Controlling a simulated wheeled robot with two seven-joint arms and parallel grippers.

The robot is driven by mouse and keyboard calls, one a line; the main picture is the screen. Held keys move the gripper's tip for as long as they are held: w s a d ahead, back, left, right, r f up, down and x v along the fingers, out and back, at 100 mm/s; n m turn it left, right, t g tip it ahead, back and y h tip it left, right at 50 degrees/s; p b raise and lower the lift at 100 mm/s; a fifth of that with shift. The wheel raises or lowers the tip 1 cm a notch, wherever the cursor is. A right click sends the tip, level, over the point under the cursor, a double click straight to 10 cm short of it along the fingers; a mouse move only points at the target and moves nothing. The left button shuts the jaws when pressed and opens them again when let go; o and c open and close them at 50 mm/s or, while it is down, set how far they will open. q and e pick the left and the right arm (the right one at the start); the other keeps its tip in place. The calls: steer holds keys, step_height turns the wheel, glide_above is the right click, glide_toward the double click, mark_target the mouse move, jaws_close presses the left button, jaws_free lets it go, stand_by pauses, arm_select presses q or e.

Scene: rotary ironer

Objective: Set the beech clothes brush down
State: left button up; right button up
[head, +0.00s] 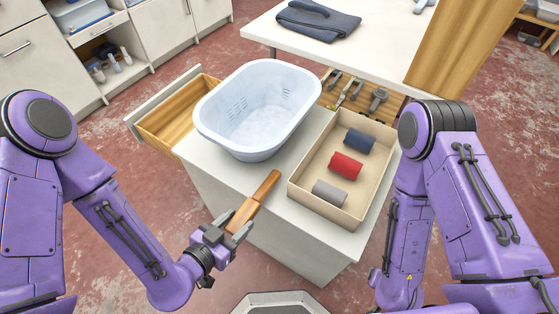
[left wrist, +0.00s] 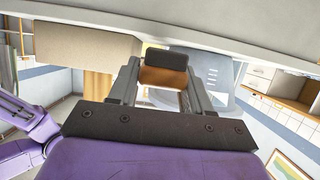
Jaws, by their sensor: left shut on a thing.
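The beech clothes brush (head: 266,187) is a long orange-brown wooden piece in the head view. My left gripper (head: 236,229) is shut on its near end, and the other end points away toward the white basin. The brush overlaps the front edge of the white worktop (head: 212,171); I cannot tell whether it touches the top. In the left wrist view the brush (left wrist: 163,77) shows end-on between the two fingers, brown with a dark block along it. My right arm is at the right of the head view, but its gripper is out of sight.
A pale blue-white basin (head: 258,140) stands behind the brush. A beige tray (head: 298,190) to its right holds blue, red and grey rolls. An open wooden drawer (head: 172,121) is at the left. Bare worktop lies between the basin, the tray and the front edge.

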mark_target(272, 179)
arm_select(q)
steer(key=b+x, duration=0.3)
steer(key=r+b+x, duration=0.1)
steer(key=shift+w+d+f+b, duration=0.15)
steer(key=shift+d+b, duration=0.2)
steer(key=shift+d, duration=0.1)
steer(key=w+b, duration=0.1)
steer(key=w+d+b, duration=0.1)
steer(key=w+b, duration=0.1)
steer(key=w+d+b, duration=0.1)
steer(key=b, duration=0.1)
steer(key=shift+w+d, duration=0.25)
steer(key=shift+w+d+r+p, duration=0.35)
steer(key=shift+w+d+r, duration=0.05)
steer(key=shift+r, duration=0.05)
steer(key=w+d, duration=0.2)
steer(key=w, duration=0.1)
steer(key=shift+w+d, duration=0.15)
steer(key=shift+d, duration=0.05)
steer(key=shift+f+b, duration=0.5)
steer(key=shift+f, duration=0.35)
steer(key=shift+a, duration=0.1)
